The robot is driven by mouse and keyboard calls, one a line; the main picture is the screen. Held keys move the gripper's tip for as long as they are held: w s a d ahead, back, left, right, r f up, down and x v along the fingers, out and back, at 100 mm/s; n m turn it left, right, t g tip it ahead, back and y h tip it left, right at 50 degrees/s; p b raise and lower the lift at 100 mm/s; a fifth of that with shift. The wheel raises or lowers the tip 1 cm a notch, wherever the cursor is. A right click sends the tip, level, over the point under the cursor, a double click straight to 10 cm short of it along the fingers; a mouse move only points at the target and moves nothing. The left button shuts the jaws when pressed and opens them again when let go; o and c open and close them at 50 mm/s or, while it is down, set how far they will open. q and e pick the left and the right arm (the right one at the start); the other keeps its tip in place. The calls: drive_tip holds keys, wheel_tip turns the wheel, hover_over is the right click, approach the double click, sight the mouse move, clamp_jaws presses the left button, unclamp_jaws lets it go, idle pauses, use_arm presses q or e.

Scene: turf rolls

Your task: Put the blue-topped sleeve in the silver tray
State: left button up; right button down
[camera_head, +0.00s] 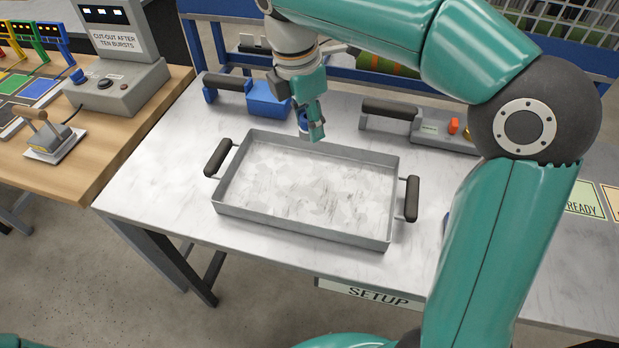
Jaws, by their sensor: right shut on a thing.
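The silver tray (300,228) stands on the white table, with a dark handle at each end, and its inside looks empty. My right gripper (312,126) reaches down from above at the tray's back rim. It is shut on the blue-topped sleeve (303,121), of which only a small blue part shows beside the fingers. The rest of the sleeve is hidden by the gripper. I cannot tell how high it is above the rim. My left gripper is not in view.
A blue tool with a dark handle (262,99) lies behind the tray at left. A grey tool with a dark handle (432,130) lies behind at right. A wooden bench (110,145) with a grey control box (118,84) stands at left. The table left of the tray is clear.

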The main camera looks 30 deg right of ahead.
sight(300, 133)
wheel_tip(300, 133, down, 16)
drive_tip(key=shift+d+r+b, duration=0.1)
drive_tip(key=shift+r+b, duration=0.05)
drive_tip(key=shift+b, duration=0.75)
drive_tip(key=c, duration=0.8)
unclamp_jaws()
drive_tip(key=r, duration=0.4)
drive_tip(key=a+r+p, duration=0.1)
drive_tip(key=r, duration=0.7)
drive_tip(key=shift+w+a, duration=0.1)
drive_tip(key=shift+a, duration=0.3)
drive_tip(key=shift+f, duration=0.1)
